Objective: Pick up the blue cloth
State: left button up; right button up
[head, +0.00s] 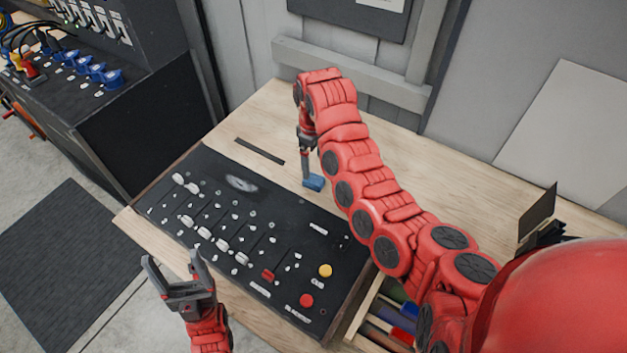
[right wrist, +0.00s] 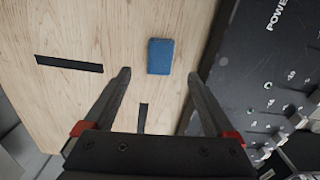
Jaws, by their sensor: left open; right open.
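The blue cloth (head: 314,183) is a small folded rectangle on the wooden table, just beyond the black control panel. In the right wrist view the cloth (right wrist: 160,56) lies flat, ahead of and between the fingers. My right gripper (head: 306,178) points down at the table right by the cloth in the head view; its fingers (right wrist: 158,75) are apart with nothing between them. Whether the fingertips touch the table cannot be told. My left gripper (head: 176,262) is open and empty, in front of the panel's near left edge.
The black control panel (head: 220,200) with switches, a yellow button (head: 325,270) and a red button (head: 306,300) fills the table's left part. A dark slot (head: 260,151) lies behind it. An open drawer (head: 372,325) holds coloured items. Bare wood (head: 262,112) lies towards the wall.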

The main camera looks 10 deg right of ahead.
aim_at(314, 178)
jog(key=shift+f+p, duration=0.4)
jog(key=shift+f, duration=0.25)
jog(key=shift+s+f, duration=0.15)
jog(key=shift+f, duration=0.4)
notch_tip(314, 178, down, 4)
jog(key=p, duration=0.3)
jog(key=shift+r, duration=0.15)
jog(key=shift+f, duration=0.75)
jog(key=c, duration=1.4)
